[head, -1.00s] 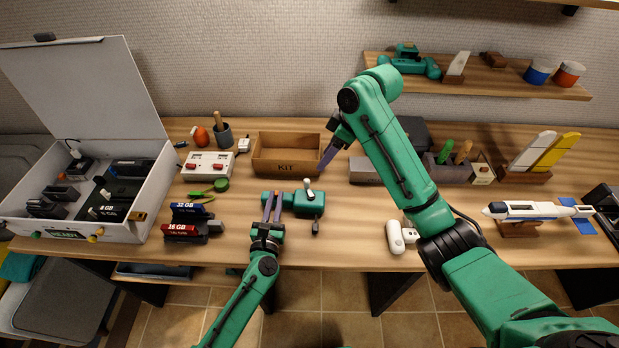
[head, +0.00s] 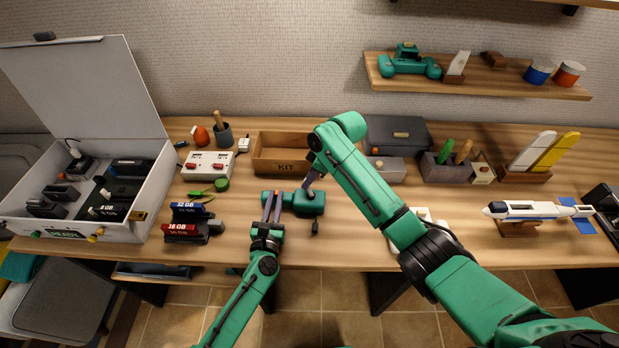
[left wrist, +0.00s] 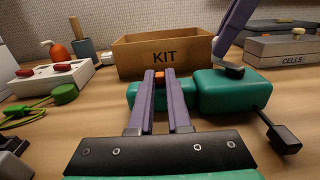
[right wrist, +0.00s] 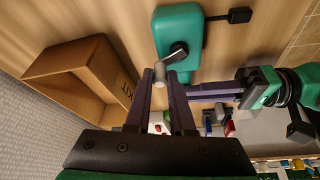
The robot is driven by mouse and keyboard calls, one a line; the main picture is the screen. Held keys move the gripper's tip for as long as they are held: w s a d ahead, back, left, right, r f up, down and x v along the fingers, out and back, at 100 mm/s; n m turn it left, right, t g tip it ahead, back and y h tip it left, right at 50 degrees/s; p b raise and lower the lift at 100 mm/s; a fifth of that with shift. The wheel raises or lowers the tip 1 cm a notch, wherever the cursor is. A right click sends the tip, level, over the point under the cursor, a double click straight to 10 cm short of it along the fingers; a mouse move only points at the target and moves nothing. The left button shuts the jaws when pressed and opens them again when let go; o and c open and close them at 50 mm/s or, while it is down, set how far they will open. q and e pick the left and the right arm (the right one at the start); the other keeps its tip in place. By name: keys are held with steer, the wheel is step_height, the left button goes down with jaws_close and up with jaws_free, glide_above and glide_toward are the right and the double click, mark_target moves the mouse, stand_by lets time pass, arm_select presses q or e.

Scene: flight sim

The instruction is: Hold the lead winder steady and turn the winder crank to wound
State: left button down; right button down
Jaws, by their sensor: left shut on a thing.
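The teal lead winder (head: 308,203) lies on the wooden bench in front of the kit box. My left gripper (head: 271,206) is shut on its narrow left part, which shows between the fingers in the left wrist view (left wrist: 232,92). The crank, with a dark arm and pale handle (right wrist: 160,73), is on top of the winder. My right gripper (right wrist: 160,80) has its fingers apart, one on each side of the handle. Contact with the handle is unclear. In the head view my right gripper (head: 310,182) hides most of the crank.
The open wooden KIT box (head: 283,168) stands just behind the winder. A red-and-white box (head: 208,164) and drives (head: 187,232) lie left. A grey CELLS box (head: 384,170) stands right.

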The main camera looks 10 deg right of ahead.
steer(key=shift+m, duration=0.3)
steer(key=m, duration=0.1)
steer(key=m+t, duration=0.1)
steer(key=m, duration=0.1)
steer(key=shift+d+h, duration=0.4)
steer(key=m, duration=0.2)
steer(key=d+m+t+h, duration=0.1)
steer(key=m, duration=0.1)
steer(key=shift+s+m, duration=0.15)
steer(key=shift+m, duration=0.15)
steer(key=m, duration=0.1)
steer(key=m+h, duration=0.1)
steer(key=m, duration=0.1)
steer(key=shift+s+d+m+t+h, duration=0.25)
steer(key=shift+m+t+h, duration=0.05)
steer(key=shift+h, duration=0.1)
steer(key=shift+s+d+m+h, duration=0.2)
steer(key=shift+m+h, duration=0.25)
steer(key=shift+m, duration=0.7)
steer(key=shift+s+d+m+h, duration=0.1)
steer(key=shift+s+m+h, duration=0.25)
steer(key=shift+m, duration=0.8)
steer(key=c, duration=0.8)
jaws_free()
steer(key=shift+o, duration=0.2)
